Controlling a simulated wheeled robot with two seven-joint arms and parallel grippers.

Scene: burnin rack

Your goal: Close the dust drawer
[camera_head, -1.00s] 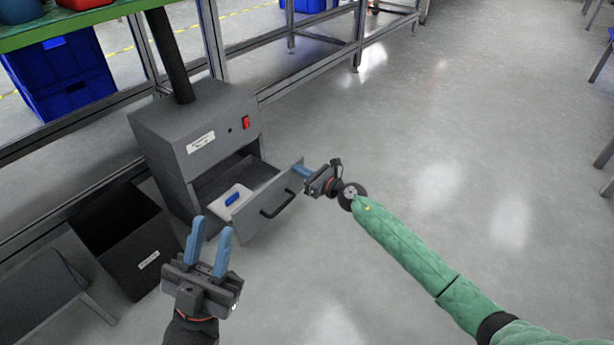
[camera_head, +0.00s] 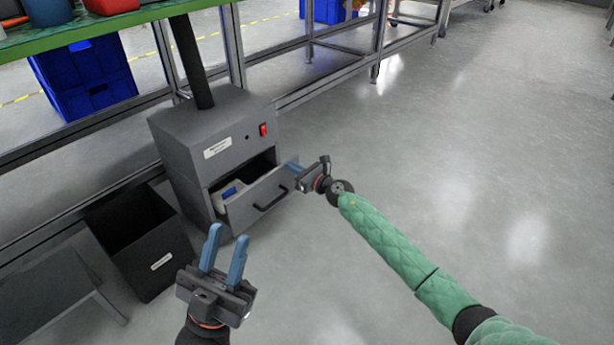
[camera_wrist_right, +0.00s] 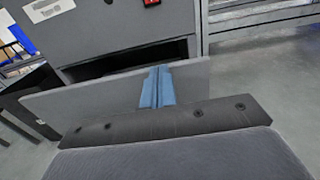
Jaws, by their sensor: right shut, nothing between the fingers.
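The dust drawer (camera_head: 262,205) sticks partly out of the grey cabinet (camera_head: 205,140), with a dark handle (camera_head: 270,194) on its front. A white item with a blue part (camera_head: 229,193) lies inside it. My right gripper (camera_head: 293,167) is shut and empty, its blue fingertips at the right upper part of the drawer front. In the right wrist view the shut fingers (camera_wrist_right: 157,88) overlap the drawer front (camera_wrist_right: 100,98), with the dark opening behind it; contact is not certain. My left gripper (camera_head: 224,250) is open and empty, in front of the cabinet and lower left of the drawer.
A black bin (camera_head: 150,245) with a white label stands left of the cabinet. A green-topped bench (camera_head: 130,20) with a metal frame runs behind. A blue crate (camera_head: 85,80) sits under it. The floor (camera_head: 470,170) to the right is clear.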

